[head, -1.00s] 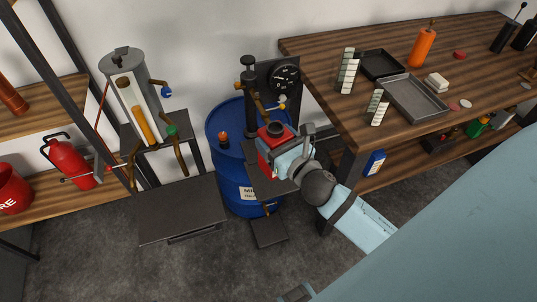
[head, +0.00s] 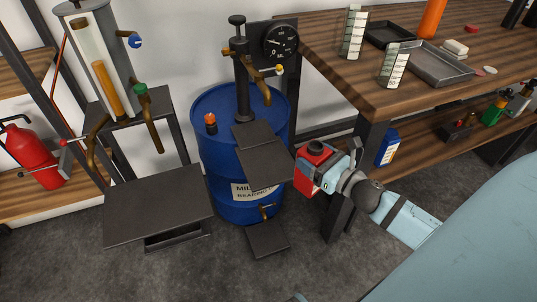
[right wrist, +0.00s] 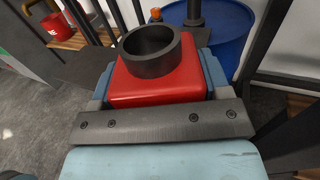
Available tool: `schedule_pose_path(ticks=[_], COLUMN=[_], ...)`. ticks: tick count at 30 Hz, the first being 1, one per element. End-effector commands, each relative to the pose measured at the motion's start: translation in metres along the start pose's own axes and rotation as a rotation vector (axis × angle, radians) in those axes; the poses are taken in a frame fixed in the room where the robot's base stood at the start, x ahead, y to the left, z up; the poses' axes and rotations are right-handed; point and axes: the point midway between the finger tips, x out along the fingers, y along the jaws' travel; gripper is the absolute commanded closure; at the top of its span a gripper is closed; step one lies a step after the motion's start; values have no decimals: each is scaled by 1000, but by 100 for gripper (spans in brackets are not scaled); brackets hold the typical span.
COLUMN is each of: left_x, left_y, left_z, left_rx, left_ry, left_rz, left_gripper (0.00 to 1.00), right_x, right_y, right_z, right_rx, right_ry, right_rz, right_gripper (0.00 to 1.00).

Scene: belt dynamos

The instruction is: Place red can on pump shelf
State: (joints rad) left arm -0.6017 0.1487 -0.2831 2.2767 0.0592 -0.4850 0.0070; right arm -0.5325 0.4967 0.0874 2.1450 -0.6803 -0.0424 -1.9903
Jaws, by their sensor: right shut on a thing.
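The red can (head: 312,165) is a square red can with a black round neck. My right gripper (head: 322,170) is shut on it and holds it upright, just right of the pump shelf. In the right wrist view the can (right wrist: 158,84) sits between the two blue-grey fingers. The pump shelf (head: 265,163) is a dark flat plate in front of the blue drum (head: 215,140), below the black hand pump (head: 241,75) and its brass spout. The plate is bare. My left gripper is not in view.
A wooden bench (head: 345,80) with trays and striped columns is at the right; its dark leg (head: 338,212) is close behind my gripper. A blue container (head: 388,147) stands on its lower shelf. A dark low table (head: 160,205) and a glass-cylinder dispenser (head: 100,60) are left.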

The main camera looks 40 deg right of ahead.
Motion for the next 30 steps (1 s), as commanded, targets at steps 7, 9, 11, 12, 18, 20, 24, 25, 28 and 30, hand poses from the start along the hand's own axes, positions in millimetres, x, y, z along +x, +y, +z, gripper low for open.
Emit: schedule_pose_path(ticks=[7,9,11,12,18,20,24,25,28,30], left_x=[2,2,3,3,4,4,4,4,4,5], left_y=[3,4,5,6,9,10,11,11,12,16], left_z=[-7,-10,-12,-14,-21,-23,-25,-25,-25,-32], left_rx=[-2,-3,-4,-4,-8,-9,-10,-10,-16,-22], left_ry=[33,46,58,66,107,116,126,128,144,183], left_rz=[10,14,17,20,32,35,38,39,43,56], left_gripper=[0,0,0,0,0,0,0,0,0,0], right_x=[62,78,93,102,145,154,165,166,166,165], right_y=[0,-1,-1,0,0,0,0,0,0,0], right_z=[3,3,3,3,2,2,2,1,-9,-20], right_rx=[-3,-4,-2,-3,-2,-2,-1,0,0,1], right_ry=[-6,-6,-6,-6,-4,-4,-2,-2,0,1], right_rz=[1,2,0,1,-1,0,0,0,0,-1], right_gripper=[64,64,64,64,64,64,64,64,64,64])
